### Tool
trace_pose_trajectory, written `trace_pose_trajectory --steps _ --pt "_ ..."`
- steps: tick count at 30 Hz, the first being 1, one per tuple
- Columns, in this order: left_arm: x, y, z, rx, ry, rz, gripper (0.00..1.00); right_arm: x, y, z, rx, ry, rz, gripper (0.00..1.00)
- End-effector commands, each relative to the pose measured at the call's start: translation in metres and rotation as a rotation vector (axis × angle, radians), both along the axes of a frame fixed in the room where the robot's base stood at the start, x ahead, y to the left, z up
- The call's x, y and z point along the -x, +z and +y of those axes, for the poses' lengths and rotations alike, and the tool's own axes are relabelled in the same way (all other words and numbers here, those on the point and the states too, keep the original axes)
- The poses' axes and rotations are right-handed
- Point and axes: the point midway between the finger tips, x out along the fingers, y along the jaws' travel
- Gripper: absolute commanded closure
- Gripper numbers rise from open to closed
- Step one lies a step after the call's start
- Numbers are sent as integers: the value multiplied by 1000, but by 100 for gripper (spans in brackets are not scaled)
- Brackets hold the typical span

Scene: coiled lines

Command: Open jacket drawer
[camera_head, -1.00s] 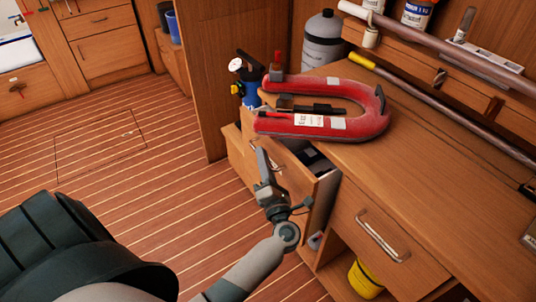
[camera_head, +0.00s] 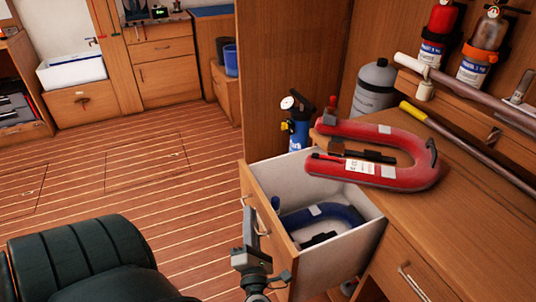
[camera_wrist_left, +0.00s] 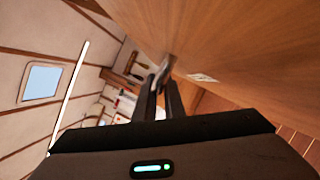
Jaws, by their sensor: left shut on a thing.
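The jacket drawer (camera_head: 340,255) is pulled well out of the wooden bench, with its pale inside walls showing. A blue life jacket (camera_head: 322,214) lies in it. My left gripper (camera_head: 250,222) is at the drawer's wooden front and is shut on the drawer's metal handle (camera_wrist_left: 165,70). In the left wrist view the two dark fingers (camera_wrist_left: 162,98) meet at the handle, close to the wooden panel. The fingers partly hide the handle in the head view. My right gripper is not in view.
A red life jacket (camera_head: 398,176) lies on the bench top above the drawer. A blue bottle with a gauge (camera_head: 299,132) and a grey cylinder (camera_head: 374,90) stand behind. Another handled drawer (camera_head: 413,283) is at the right. The striped floor (camera_head: 125,190) at the left is clear.

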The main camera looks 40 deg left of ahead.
Motion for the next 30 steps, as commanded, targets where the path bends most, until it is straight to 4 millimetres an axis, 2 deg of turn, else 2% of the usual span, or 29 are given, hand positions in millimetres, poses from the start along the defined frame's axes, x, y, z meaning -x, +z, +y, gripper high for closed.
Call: trace_pose_trajectory --steps 6,15,21,30 --pt "39 -2 15 0 0 6 100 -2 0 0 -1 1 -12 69" --pt "76 -2 31 2 -1 5 100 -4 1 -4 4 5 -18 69" --pt "87 -2 35 2 -2 5 100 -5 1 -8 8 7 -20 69" --pt "88 -2 36 3 -3 3 100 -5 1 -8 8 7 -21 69"
